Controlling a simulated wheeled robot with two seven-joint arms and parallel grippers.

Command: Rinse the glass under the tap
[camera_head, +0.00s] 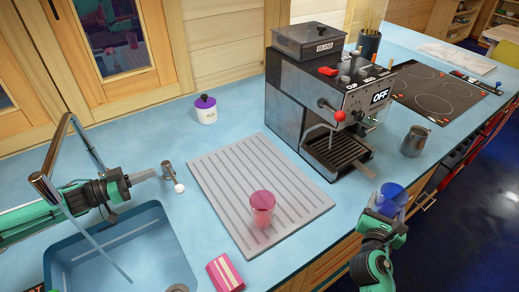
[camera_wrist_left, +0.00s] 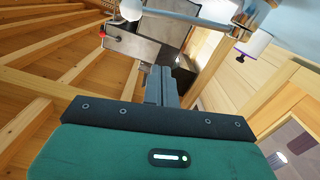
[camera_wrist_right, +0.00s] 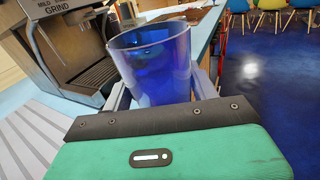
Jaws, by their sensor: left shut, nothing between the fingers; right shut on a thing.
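A blue see-through glass (camera_head: 391,196) is held in my right gripper (camera_head: 385,212), off the counter's front right edge. In the right wrist view the glass (camera_wrist_right: 155,65) stands roughly upright between the fingers, open end up. The chrome tap (camera_head: 62,150) arches over the blue sink (camera_head: 150,215) at lower left. A thin pale line, seemingly water, runs from its spout into the sink. My left gripper (camera_head: 150,175) is shut and empty beside the tap's lever (camera_head: 167,170), which has a white ball knob. The left wrist view shows its closed fingers (camera_wrist_left: 161,84); contact with the lever is unclear.
A pink glass (camera_head: 262,203) stands on the grey ribbed drainboard (camera_head: 215,175). A coffee machine (camera_head: 325,110) stands behind it, with a metal jug (camera_head: 415,140) to its right. A striped pink thing (camera_head: 225,272) lies by the sink. A purple-lidded jar (camera_head: 206,108) stands at the back.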

